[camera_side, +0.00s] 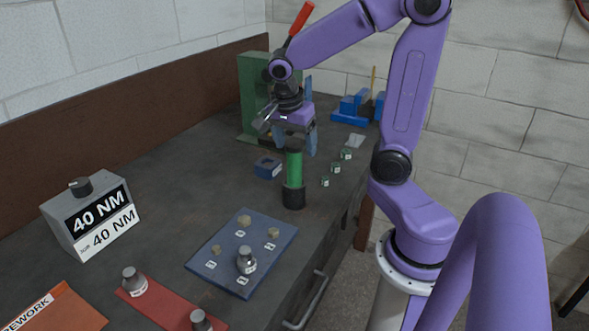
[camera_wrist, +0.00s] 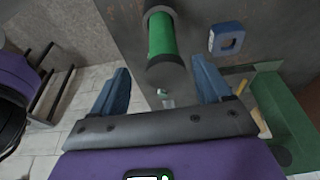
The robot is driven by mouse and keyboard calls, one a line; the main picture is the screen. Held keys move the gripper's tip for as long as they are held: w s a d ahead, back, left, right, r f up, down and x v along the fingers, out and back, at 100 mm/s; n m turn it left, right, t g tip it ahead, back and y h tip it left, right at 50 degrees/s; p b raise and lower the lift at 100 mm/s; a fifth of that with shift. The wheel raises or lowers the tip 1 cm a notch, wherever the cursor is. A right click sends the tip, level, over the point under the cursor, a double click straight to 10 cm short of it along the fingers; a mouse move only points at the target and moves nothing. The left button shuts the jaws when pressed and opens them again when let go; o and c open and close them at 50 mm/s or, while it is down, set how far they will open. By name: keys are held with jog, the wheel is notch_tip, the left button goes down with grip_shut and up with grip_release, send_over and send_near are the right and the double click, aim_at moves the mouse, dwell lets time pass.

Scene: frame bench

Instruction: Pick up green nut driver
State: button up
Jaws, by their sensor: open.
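The green nut driver (camera_side: 294,168) stands upright on the dark bench, a green cylinder with a wide black bottom end and a dark top. My gripper (camera_side: 295,138) is open, pointing down with blue fingers close around or just above the driver's top; the side view does not show contact clearly. In the wrist view the green driver (camera_wrist: 162,36) lies in line with the gap between the fingers of my gripper (camera_wrist: 162,80), with its dark near end close to the fingertips. Nothing is held.
A blue block (camera_side: 268,167) sits just left of the driver, and small green pieces (camera_side: 337,167) lie right. A green upright stand (camera_side: 252,85) is behind my gripper. A blue plate (camera_side: 215,262) with nuts lies in front. A 40 NM box (camera_side: 92,218) stands at left.

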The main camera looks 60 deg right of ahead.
aim_at(295, 157)
jog(key=shift+w+x, duration=0.15)
jog(key=shift+x, duration=1.2)
jog(key=shift+w+x, duration=0.15)
jog(key=shift+x, duration=1.2)
jog(key=shift+a, duration=0.1)
jog(key=c, duration=1.4)
notch_tip(295, 157, up, 9)
jog(key=shift+w+r, duration=0.1)
jog(key=shift+a+r, duration=0.25)
jog(key=shift+r, duration=0.05)
jog(key=a+r+n, duration=0.1)
jog(key=a, duration=0.7)
jog(key=s+a+r+n, duration=0.1)
jog(key=a+n, duration=0.1)
jog(key=a, duration=0.6)
jog(key=s+a+r+n+t, duration=0.1)
jog(key=a, duration=0.7)
jog(key=shift+r, duration=0.3)
